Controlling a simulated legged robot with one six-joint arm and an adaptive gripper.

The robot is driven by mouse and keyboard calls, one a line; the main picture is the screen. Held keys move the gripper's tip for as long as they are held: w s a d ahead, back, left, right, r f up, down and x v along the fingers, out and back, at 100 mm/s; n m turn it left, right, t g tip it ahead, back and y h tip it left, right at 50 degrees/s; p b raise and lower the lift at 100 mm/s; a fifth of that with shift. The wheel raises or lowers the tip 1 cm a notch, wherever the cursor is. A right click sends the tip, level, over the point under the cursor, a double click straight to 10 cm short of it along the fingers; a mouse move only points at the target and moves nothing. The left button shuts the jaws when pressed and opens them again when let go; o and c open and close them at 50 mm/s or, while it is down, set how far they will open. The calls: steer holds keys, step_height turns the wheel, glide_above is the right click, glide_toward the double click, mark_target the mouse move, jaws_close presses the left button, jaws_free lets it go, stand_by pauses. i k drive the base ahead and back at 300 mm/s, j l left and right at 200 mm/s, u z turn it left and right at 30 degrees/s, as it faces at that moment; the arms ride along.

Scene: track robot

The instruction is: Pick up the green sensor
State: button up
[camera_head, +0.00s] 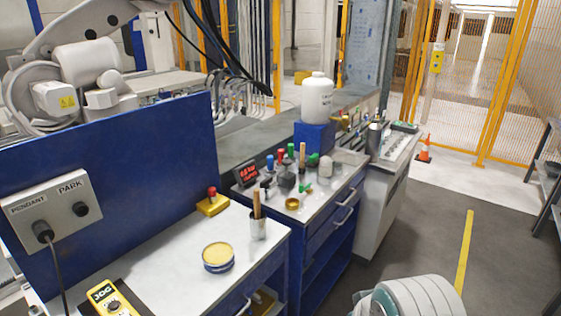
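Several green-topped small parts stand among similar red and blue ones on the grey-topped blue cabinet in the middle. One upright green part (291,149) stands near the back beside a red one. Another green-topped part (313,158) is just right of a brown upright piece. A small low green piece (306,188) lies nearer the front, by a brass cup. They are too small to tell which is the sensor. My gripper and its fingertips are not in view. A pale ribbed rounded body at the bottom right seems to be part of my own arm.
A white bottle (317,97) on a blue block (314,136) stands behind the small parts. A brass cup (292,203), a holder with a brown stick (258,228) and a yellow tin (218,257) are nearer. A blue panel (120,170) rises at left.

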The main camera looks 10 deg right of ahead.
mark_target(290, 146)
steer(key=u, duration=0.4)
steer(key=i+l+u, duration=0.3)
steer(key=l+u, duration=0.15)
steer(key=i+l+u, duration=0.2)
steer(key=l, duration=0.2)
steer(key=l+u, duration=0.25)
steer(key=i+l, duration=0.15)
steer(key=l, duration=0.5)
steer(key=i+l+u, duration=0.1)
steer(key=l, duration=0.5)
steer(key=i+l, duration=0.15)
steer(key=l, duration=0.5)
steer(key=i+l+u, duration=0.1)
steer(key=l, duration=1.2)
steer(key=i+u, duration=0.05)
steer(key=i, duration=0.05)
